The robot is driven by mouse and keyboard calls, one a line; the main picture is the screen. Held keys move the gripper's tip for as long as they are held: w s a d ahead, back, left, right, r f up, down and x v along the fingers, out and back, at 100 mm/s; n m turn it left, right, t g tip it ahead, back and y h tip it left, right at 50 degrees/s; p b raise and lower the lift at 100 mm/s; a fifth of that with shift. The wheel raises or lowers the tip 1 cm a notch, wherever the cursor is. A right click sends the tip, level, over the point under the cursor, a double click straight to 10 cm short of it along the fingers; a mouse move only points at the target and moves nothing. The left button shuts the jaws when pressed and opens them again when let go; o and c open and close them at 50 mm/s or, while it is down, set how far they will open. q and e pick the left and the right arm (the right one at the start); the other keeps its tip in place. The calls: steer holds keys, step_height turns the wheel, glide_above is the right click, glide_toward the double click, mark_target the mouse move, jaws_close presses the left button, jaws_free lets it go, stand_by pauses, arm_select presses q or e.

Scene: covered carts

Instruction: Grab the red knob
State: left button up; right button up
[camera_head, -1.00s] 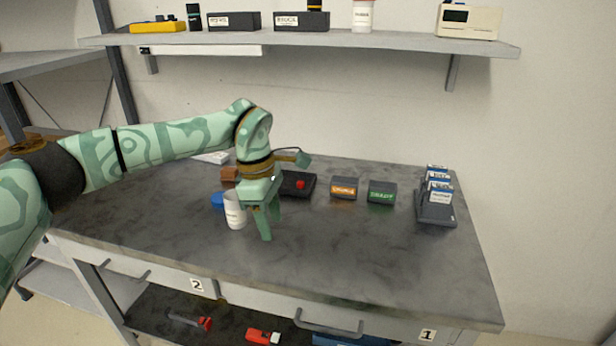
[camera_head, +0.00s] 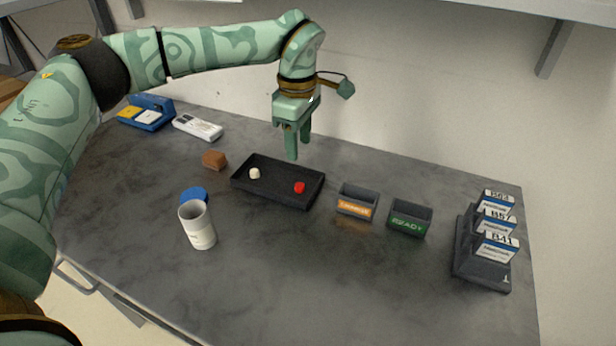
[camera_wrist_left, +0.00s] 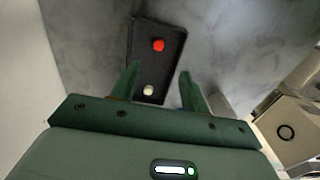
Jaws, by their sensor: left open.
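The red knob (camera_head: 300,188) lies in the right part of a black tray (camera_head: 277,198) on the grey table. A white knob (camera_head: 254,173) lies in the tray's left part. My left gripper (camera_head: 298,150) is open and empty above the tray's back edge, apart from the red knob. In the left wrist view the red knob (camera_wrist_left: 158,45) shows beyond the fingertips, and the white knob (camera_wrist_left: 148,90) shows between the fingers (camera_wrist_left: 158,72). My right gripper is in no view.
Orange-labelled (camera_head: 357,202) and green-labelled (camera_head: 410,218) bins stand right of the tray. A rack of labelled boxes (camera_head: 483,272) is at far right. A white cup (camera_head: 197,226), blue lid (camera_head: 194,195) and brown block (camera_head: 214,160) are left. The front table is clear.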

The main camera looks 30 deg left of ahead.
arm_select(q)
steer(key=b, duration=0.2)
glide_above(300, 185)
steer(key=f, duration=0.6)
steer(key=shift+s+d+f, duration=0.1)
steer(key=shift+s, duration=0.1)
steer(key=shift+f, duration=0.3)
steer(key=f+b, duration=0.1)
steer(key=f, duration=0.2)
steer(key=f+b, duration=0.1)
steer(key=f, duration=0.1)
steer(key=shift+w+b, duration=0.25)
steer(key=shift+b, duration=0.05)
steer(key=shift+r, duration=0.2)
steer(key=shift+s, duration=0.1)
steer(key=shift+c, duration=1)
jaws_close()
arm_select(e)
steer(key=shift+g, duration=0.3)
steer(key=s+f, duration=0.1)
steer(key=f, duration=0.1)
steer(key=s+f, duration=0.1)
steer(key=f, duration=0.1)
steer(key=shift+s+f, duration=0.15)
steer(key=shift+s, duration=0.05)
